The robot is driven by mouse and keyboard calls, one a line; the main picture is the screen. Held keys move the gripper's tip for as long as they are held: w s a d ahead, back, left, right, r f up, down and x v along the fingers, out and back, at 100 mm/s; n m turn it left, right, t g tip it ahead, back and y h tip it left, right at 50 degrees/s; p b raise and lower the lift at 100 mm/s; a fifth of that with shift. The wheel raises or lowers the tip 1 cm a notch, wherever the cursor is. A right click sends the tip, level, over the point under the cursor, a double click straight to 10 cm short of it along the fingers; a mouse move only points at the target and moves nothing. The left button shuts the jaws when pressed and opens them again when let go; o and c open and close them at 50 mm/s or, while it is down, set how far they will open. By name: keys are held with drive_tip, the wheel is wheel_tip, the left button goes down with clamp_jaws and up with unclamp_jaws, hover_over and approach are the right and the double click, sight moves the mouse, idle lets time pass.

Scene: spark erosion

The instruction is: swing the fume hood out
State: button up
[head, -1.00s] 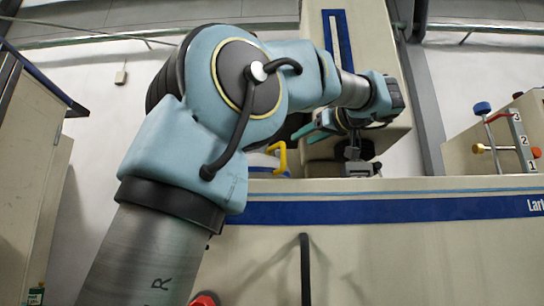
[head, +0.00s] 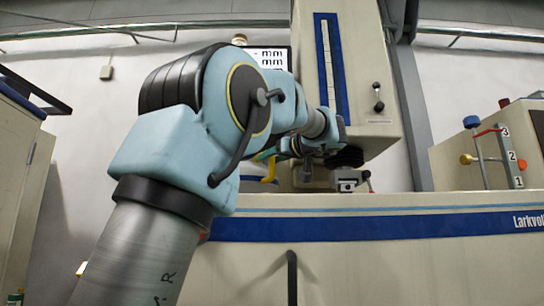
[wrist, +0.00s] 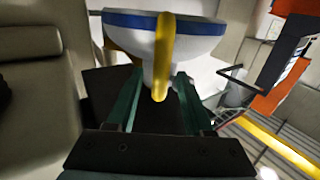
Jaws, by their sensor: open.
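The fume hood (wrist: 195,42) shows in the wrist view as a white funnel shape with a blue rim, close ahead of my gripper. Its yellow handle (wrist: 163,50) runs down the middle of the picture. My gripper (wrist: 160,76) is open, with one green finger on each side of the handle's lower end. I cannot tell whether either finger touches it. In the head view the yellow handle (head: 269,173) shows just below my gripper's teal finger. My arm hides most of the hood there.
A beige machine column (head: 370,75) rises behind my gripper. The machine's front wall (head: 400,260) with a blue stripe spans below. A black upright bar (head: 292,280) stands before it. Colored knobs (head: 471,122) are at right, and a beige cabinet (head: 25,190) is at left.

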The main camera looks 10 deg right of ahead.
drive_tip(key=shift+c, duration=0.2)
clamp_jaws()
idle(1.1)
